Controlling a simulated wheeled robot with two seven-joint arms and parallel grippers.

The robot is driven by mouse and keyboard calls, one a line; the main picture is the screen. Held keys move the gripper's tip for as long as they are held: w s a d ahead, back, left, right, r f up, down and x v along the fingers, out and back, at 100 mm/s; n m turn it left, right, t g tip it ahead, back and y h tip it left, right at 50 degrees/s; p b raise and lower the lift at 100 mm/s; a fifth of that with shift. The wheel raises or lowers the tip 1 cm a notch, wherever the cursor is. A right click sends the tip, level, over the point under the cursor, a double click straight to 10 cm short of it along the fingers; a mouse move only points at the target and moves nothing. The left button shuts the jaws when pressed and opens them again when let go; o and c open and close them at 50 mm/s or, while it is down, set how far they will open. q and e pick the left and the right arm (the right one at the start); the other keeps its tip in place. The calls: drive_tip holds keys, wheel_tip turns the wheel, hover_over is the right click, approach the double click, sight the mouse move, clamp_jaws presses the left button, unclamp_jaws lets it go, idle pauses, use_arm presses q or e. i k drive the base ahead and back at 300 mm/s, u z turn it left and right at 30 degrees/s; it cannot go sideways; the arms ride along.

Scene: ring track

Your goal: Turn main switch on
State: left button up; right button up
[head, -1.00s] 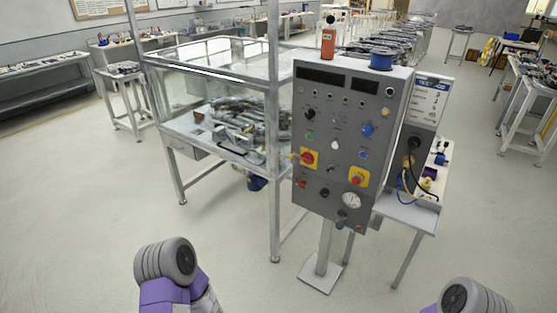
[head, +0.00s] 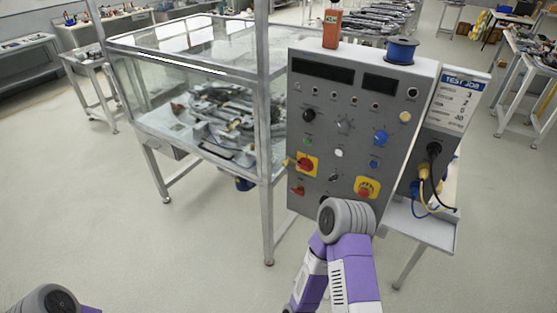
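The grey control panel (head: 345,130) stands in front of me, with two dark display windows and several knobs and buttons. On its left side is a red rotary switch on a yellow plate (head: 306,164), which looks like the main switch. Lower right is a red button on a yellow plate (head: 367,188). The labels are too small to read, and I cannot tell the switch position for sure. My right arm reaches up in front of the panel's lower part and covers some of it. No gripper fingers show on it. My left arm shows only at the bottom left corner, without its gripper.
A glass-walled case on a metal frame (head: 264,140) stands directly left of the panel. An orange device (head: 332,28) and a blue spool (head: 401,50) sit on top of the panel. A small side table (head: 425,228) with cables is on the right. The floor at left is clear.

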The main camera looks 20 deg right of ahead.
sight(304, 164)
drive_tip(key=z, duration=0.4)
drive_tip(key=i, duration=0.8)
drive_tip(key=z, duration=0.65)
